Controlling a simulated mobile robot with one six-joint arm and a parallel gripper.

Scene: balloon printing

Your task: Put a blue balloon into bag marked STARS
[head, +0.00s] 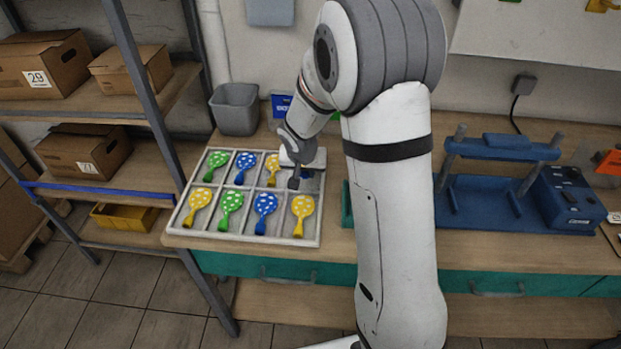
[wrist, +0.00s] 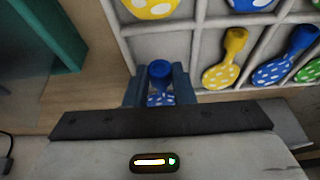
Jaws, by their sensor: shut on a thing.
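The tray (head: 170,231) with compartments holds blue, green and yellow balloons with white dots. A blue balloon (head: 245,162) lies in its back row and another blue balloon (head: 265,205) in its front row. My gripper (wrist: 160,88) is shut on a blue balloon (wrist: 160,70), whose neck shows between the fingers in the wrist view. In the head view my gripper (head: 293,183) is at the tray's back right corner and mostly hides the held balloon. I cannot tell whether the balloon touches the tray floor. No bag marked STARS can be made out.
A grey bin (head: 236,108) stands behind the tray, beside a blue sign (head: 281,104) with unreadable lettering. My arm hides the bench's middle. A blue machine (head: 500,200) stands at right. A shelf with cardboard boxes (head: 42,68) is at left.

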